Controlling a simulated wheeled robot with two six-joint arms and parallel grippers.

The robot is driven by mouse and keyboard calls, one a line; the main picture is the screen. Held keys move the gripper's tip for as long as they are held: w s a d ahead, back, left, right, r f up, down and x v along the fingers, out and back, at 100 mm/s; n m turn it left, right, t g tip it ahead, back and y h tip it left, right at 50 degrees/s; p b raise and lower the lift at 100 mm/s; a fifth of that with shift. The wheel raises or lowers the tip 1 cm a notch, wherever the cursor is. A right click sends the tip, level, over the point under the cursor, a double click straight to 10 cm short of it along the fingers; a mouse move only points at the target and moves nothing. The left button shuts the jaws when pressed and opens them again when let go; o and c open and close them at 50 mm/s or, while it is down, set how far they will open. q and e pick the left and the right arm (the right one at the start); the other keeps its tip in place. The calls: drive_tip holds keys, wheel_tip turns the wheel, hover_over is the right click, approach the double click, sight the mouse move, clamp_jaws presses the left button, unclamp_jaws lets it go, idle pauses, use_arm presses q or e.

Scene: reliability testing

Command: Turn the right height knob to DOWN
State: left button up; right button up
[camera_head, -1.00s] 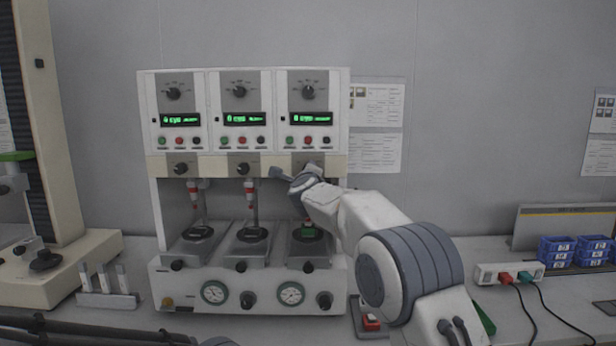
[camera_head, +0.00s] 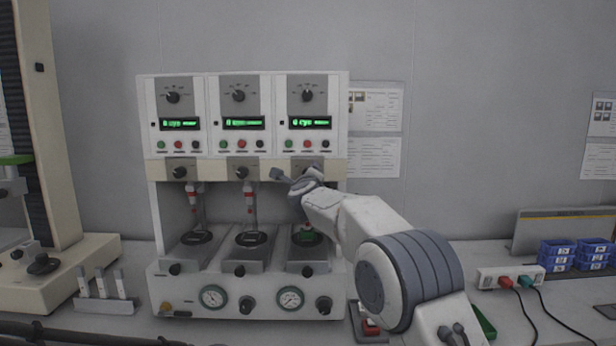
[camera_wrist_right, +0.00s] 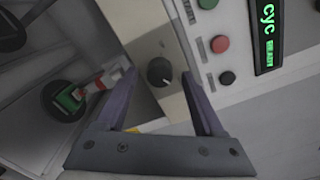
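The right height knob is a small black round knob on a beige plate, seen in the right wrist view (camera_wrist_right: 160,72). In the head view it is mostly hidden behind my right gripper (camera_head: 296,173), in front of the right station of the test machine (camera_head: 160,250). In the wrist view my right gripper (camera_wrist_right: 160,76) is open, with the knob between its two fingertips and a gap on each side. Any marks by the knob are too small to read. My left gripper is not in view.
The middle height knob (camera_head: 242,172) and left height knob (camera_head: 180,172) sit on the same beige strip. The green display (camera_wrist_right: 267,35) and red button (camera_wrist_right: 220,44) are close to my right finger. A red-tipped probe (camera_wrist_right: 92,86) hangs below.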

drive_tip(key=s+b, duration=0.5)
drive_tip(key=s, duration=0.5)
drive_tip(key=shift+s, duration=0.25)
